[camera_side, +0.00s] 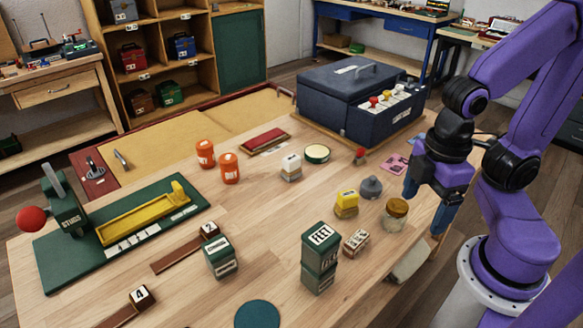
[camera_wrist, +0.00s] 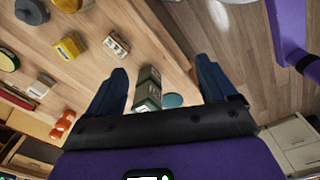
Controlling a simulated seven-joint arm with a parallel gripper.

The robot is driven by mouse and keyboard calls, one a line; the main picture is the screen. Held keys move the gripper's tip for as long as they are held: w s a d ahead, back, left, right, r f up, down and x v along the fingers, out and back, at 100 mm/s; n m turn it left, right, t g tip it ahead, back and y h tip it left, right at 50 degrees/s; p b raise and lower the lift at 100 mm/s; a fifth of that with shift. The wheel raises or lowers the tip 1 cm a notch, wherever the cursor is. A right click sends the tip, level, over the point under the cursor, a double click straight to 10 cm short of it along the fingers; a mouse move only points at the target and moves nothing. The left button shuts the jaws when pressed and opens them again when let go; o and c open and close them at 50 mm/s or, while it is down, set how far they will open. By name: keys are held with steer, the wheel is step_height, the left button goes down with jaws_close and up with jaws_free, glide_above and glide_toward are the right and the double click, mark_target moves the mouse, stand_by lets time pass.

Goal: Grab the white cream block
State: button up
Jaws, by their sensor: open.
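A small block with a white top and a cream lower part (camera_side: 291,167) stands near the middle of the table, left of a round green-rimmed tin (camera_side: 317,153). In the wrist view it appears at the left (camera_wrist: 40,86). A cream block with dark marks (camera_side: 355,242) stands further forward, beside a stack of green blocks (camera_side: 319,258); it also shows in the wrist view (camera_wrist: 116,45). My gripper (camera_side: 425,203) is open and empty above the table's right edge, apart from both blocks. Its two fingers spread wide in the wrist view (camera_wrist: 162,68).
A yellow block (camera_side: 346,204), a grey weight (camera_side: 371,187) and a lidded jar (camera_side: 396,214) stand between my gripper and the white-topped block. Orange bottles (camera_side: 229,168) stand left of it. A dark blue chest (camera_side: 345,98) is at the back.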

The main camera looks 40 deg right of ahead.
steer(key=w+a+f+m+t+y, duration=0.1)
steer(key=w+a+f+m+t, duration=0.15)
steer(key=w, duration=0.55)
steer(key=w+a+f+m+t+y, duration=0.1)
steer(key=w+a+m, duration=0.15)
steer(key=w, duration=0.45)
steer(key=w+a+f+m+t+y, duration=0.1)
steer(key=w+a+f+t, duration=0.15)
steer(key=w, duration=0.55)
steer(key=m+t+h, duration=0.4)
steer(key=m+t, duration=0.3)
glide_above(296, 161)
steer(key=s, duration=0.1)
step_height(296, 161, down, 7)
steer(key=shift+a+f, duration=0.1)
steer(key=shift+f, duration=3)
steer(key=shift+w+f, duration=0.15)
steer(key=shift+f, duration=0.1)
steer(key=shift+x, duration=2.3)
steer(key=shift+r, duration=0.1)
